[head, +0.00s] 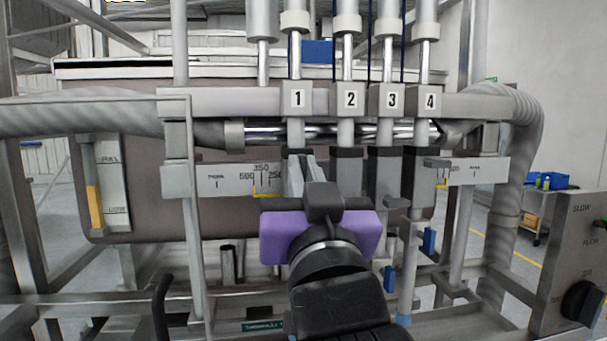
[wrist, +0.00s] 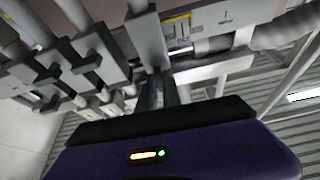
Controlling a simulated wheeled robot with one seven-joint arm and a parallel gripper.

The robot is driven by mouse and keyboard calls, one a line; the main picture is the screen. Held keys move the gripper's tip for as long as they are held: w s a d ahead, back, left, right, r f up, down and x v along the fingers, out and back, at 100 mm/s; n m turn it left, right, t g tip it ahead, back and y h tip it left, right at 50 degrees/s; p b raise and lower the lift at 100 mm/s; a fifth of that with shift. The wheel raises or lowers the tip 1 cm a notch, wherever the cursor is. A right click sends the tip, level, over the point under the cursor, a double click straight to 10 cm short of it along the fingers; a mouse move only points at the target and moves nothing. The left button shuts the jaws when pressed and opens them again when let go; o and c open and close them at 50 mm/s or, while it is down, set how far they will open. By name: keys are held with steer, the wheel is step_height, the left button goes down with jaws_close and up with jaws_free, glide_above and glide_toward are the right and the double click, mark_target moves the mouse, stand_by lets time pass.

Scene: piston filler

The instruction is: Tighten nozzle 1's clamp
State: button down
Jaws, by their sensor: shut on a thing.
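Nozzle 1 hangs under the plate marked 1 (head: 297,99), at the left end of the row. In the wrist view its grey block (wrist: 147,38) is just beyond my fingertips. My gripper (head: 302,168), with a purple body, is in front of nozzle 1. Its two fingers, also in the wrist view (wrist: 161,88), reach up to the block and are close together. They are shut on nozzle 1's clamp, which is mostly hidden by the fingers, so its angle cannot be told.
Nozzles 2 (head: 347,172), 3 (head: 385,175) and 4 (head: 419,178) stand close on the right. Dark T-shaped clamp handles (wrist: 85,65) stick out from neighbouring nozzles. A scale plate (head: 225,180) is just left of my fingers. A control panel (head: 573,260) stands far right.

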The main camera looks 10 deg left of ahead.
steer(key=shift+a+r+m+g+h+b, duration=0.1)
steer(key=shift+m+g+h+b, duration=0.9)
steer(key=shift+m, duration=2.6)
steer(key=shift+d+f+m+g+h+b, duration=0.15)
steer(key=shift+m+h+b, duration=1.6)
steer(key=shift+m, duration=1.85)
steer(key=shift+a+r+m+g+h+b, duration=0.15)
steer(key=shift+m+g+h+b, duration=0.85)
steer(key=shift+m, duration=2.6)
steer(key=shift+t+b, duration=0.25)
steer(key=shift+b, duration=0.35)
steer(key=c, duration=1.5)
jaws_free()
steer(key=shift+h, duration=0.25)
